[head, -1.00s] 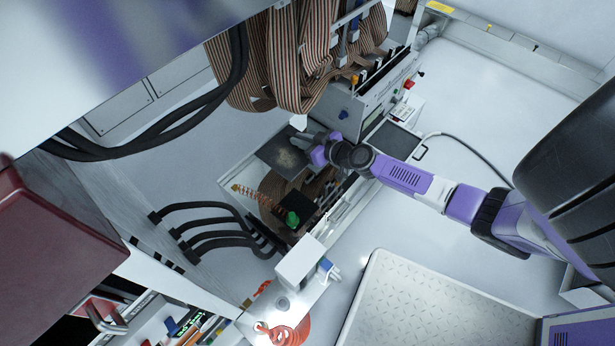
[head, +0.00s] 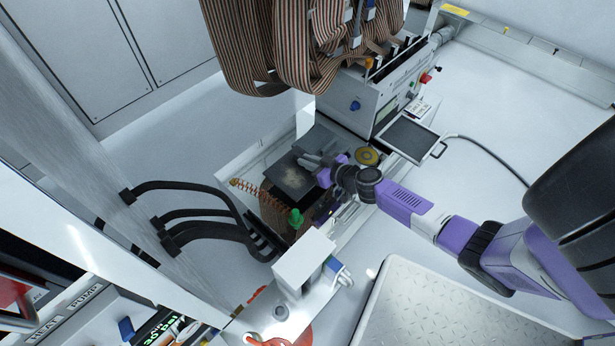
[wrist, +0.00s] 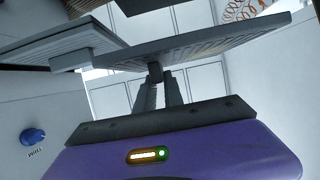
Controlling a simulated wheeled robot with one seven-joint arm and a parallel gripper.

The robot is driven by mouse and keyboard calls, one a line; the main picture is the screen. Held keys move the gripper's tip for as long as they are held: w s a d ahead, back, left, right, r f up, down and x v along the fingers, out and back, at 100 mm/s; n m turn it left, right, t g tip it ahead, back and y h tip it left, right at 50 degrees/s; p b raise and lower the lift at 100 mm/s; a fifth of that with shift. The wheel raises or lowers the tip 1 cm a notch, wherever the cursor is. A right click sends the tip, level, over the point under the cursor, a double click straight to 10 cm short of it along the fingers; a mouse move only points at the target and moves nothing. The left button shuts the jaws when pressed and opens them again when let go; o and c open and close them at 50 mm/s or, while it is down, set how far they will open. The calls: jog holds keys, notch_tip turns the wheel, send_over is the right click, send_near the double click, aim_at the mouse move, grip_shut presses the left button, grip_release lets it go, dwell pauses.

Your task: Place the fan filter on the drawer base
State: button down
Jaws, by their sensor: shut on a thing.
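A flat dark grey square plate with a dusty brown patch, which looks like the fan filter (head: 291,177), is at my gripper (head: 316,163) in the head view. In the wrist view the fingers are shut on a small stem under a broad slatted grey panel (wrist: 195,42), apparently the same filter, held in the air and tilted in the picture. A shallow dark-floored frame with a looped handle, which looks like the drawer base (head: 408,139), projects from the white machine to the right of my gripper. The filter is apart from it.
The white machine (head: 350,98) carries striped ribbon cables (head: 290,50) above. A yellow disc (head: 367,155) is between my gripper and the drawer frame. A copper coil (head: 262,193) and a green knob (head: 296,218) are below the filter. A black cable runs right from the handle.

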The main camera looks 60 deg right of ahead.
aim_at(307, 171)
jog(key=shift+f+b, duration=1.45)
jog(key=shift+f, duration=1.15)
jog(key=shift+f, duration=0.2)
jog(key=c, duration=1.5)
grip_release()
jog(key=shift+r, duration=0.1)
jog(key=shift+o, duration=0.2)
jog(key=shift+r, duration=0.1)
jog(key=shift+s+r, duration=0.1)
jog(key=shift+p+v, duration=0.75)
jog(key=shift+v, duration=0.4)
jog(key=p+v, duration=0.2)
jog(key=v, duration=0.6)
jog(key=shift+p, duration=0.3)
jog(key=shift+s+a+r, duration=0.25)
jog(key=shift+s+a, duration=0.05)
jog(key=shift+s, duration=0.3)
